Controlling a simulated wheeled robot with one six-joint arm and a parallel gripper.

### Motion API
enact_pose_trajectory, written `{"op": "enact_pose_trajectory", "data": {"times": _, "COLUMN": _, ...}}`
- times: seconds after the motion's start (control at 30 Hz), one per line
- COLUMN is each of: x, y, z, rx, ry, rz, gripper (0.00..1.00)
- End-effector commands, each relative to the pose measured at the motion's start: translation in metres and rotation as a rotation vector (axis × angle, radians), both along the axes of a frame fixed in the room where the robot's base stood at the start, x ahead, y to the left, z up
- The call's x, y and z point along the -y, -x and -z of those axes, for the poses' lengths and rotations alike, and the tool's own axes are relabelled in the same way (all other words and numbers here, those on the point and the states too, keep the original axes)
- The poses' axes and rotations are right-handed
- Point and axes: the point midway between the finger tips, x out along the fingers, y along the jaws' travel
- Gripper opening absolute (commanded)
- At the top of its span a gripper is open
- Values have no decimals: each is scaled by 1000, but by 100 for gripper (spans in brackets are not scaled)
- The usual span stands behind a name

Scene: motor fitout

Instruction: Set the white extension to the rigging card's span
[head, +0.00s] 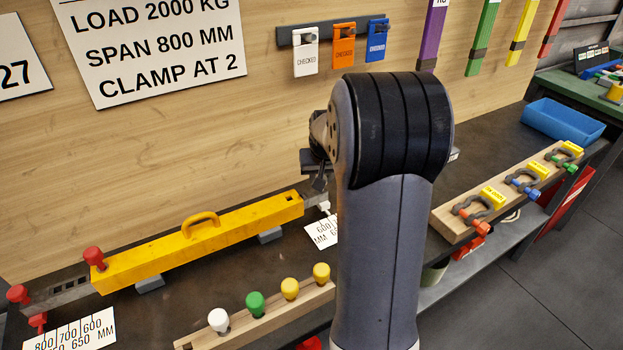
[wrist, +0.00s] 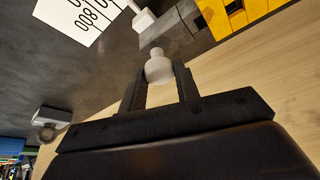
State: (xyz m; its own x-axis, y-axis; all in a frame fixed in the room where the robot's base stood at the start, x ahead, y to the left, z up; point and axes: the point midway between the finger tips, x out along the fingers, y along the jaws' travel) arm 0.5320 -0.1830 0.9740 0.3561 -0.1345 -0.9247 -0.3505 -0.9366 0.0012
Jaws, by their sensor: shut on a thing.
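The yellow beam (head: 200,240) lies on the bench with a handle on top. A grey extension (head: 315,199) with a white pointer (head: 323,206) comes out of its right end; my arm hides the rest. In the wrist view the extension (wrist: 188,22), its white pointer (wrist: 145,20) and the beam (wrist: 240,12) show at the top. My gripper (wrist: 157,76) is shut on a white knob (wrist: 157,66); whether the knob joins the extension is unclear. The rigging card (head: 160,40) reads span 800 mm. A scale card (head: 322,232) lies by the pointer, partly hidden.
A wooden rack (head: 265,322) in front holds white, green and yellow knobs. The left extension (head: 60,292) has red knobs and its own scale card (head: 70,335). A wooden board (head: 455,222) with shackles and a blue bin (head: 562,120) stand right. Tags hang on the back wall.

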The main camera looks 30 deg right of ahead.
Motion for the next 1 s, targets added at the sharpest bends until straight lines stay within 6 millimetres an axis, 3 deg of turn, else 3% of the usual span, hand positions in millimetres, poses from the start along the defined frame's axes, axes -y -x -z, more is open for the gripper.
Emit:
{"op": "enact_pose_trajectory", "data": {"times": 0.1, "x": 34, "y": -1, "z": -1, "rx": 3, "ry": 1, "rz": 9, "gripper": 0}}
{"op": "enact_pose_trajectory", "data": {"times": 0.3, "x": 67, "y": -2, "z": -1, "rx": 5, "ry": 2, "rz": 4, "gripper": 0}}
{"op": "enact_pose_trajectory", "data": {"times": 0.67, "x": 70, "y": -2, "z": -1, "rx": 3, "ry": 2, "rz": 0, "gripper": 0}}
{"op": "enact_pose_trajectory", "data": {"times": 0.7, "x": 70, "y": -2, "z": -1, "rx": 3, "ry": 2, "rz": 0, "gripper": 34}}
{"op": "enact_pose_trajectory", "data": {"times": 0.9, "x": 70, "y": -2, "z": -1, "rx": 4, "ry": 1, "rz": 0, "gripper": 50}}
{"op": "enact_pose_trajectory", "data": {"times": 1.0, "x": 70, "y": -2, "z": -1, "rx": 3, "ry": 1, "rz": 0, "gripper": 52}}
